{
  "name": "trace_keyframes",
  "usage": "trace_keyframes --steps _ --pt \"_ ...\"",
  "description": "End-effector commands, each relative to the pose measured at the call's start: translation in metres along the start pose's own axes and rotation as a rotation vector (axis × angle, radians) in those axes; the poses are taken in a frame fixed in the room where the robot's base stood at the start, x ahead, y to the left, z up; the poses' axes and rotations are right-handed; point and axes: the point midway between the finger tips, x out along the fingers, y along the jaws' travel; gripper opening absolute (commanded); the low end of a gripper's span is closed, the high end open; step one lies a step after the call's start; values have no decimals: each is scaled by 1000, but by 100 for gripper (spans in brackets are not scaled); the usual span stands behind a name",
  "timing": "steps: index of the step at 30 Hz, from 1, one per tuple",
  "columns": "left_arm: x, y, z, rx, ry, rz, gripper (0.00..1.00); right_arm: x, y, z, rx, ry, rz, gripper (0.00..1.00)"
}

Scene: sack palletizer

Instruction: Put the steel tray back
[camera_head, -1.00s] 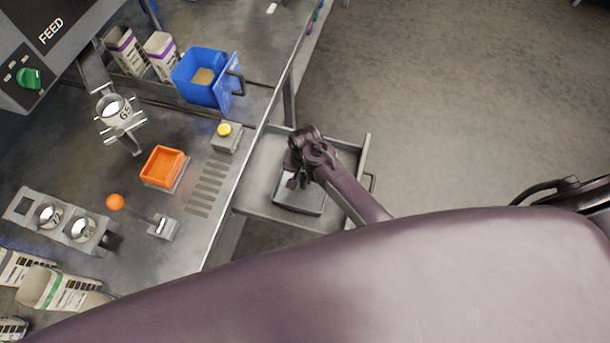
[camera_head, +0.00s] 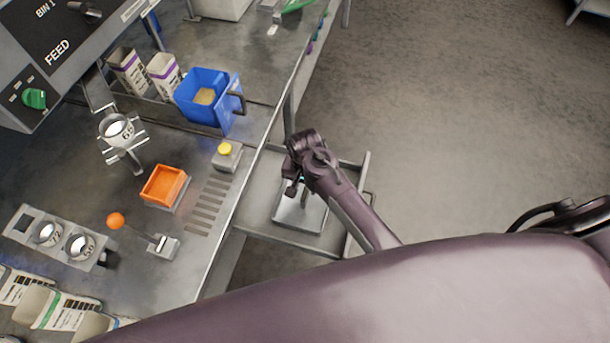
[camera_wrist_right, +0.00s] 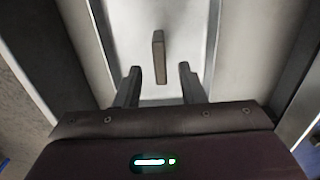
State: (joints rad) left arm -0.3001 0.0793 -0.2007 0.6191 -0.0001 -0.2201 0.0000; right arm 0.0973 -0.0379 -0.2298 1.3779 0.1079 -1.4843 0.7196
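The steel tray (camera_head: 302,214) is a shiny shallow piece lying in the grey pull-out drawer (camera_head: 262,226) beside the bench. In the right wrist view the bright metal surface (camera_wrist_right: 185,28) fills the middle, with a narrow upright grip (camera_wrist_right: 158,58) standing on it. My right gripper (camera_head: 293,188) is over the tray and hides part of it. In the right wrist view its two fingers (camera_wrist_right: 158,76) are apart, one on each side of the grip in the picture, with visible gaps. Nothing is held. My left gripper is not in view.
The bench (camera_head: 150,235) edge runs along the left of the drawer. On it are a yellow button box (camera_head: 226,155), an orange tray (camera_head: 163,185), a blue bin (camera_head: 205,98) and an orange-knobbed lever (camera_head: 115,220). Open floor (camera_head: 450,120) lies right.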

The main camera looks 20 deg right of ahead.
Motion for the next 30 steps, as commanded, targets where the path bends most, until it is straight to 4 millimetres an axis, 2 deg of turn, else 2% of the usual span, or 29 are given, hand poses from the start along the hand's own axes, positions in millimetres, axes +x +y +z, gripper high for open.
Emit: trace_keyframes --steps 3,10,15,30 --pt "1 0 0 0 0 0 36 -25 0 0 -2 2 0 36" --pt "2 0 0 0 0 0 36 -53 0 0 -1 0 1 36" --pt "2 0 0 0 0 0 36 -59 0 0 0 -1 1 36" --pt "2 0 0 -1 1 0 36 -58 0 0 -1 -1 1 36"
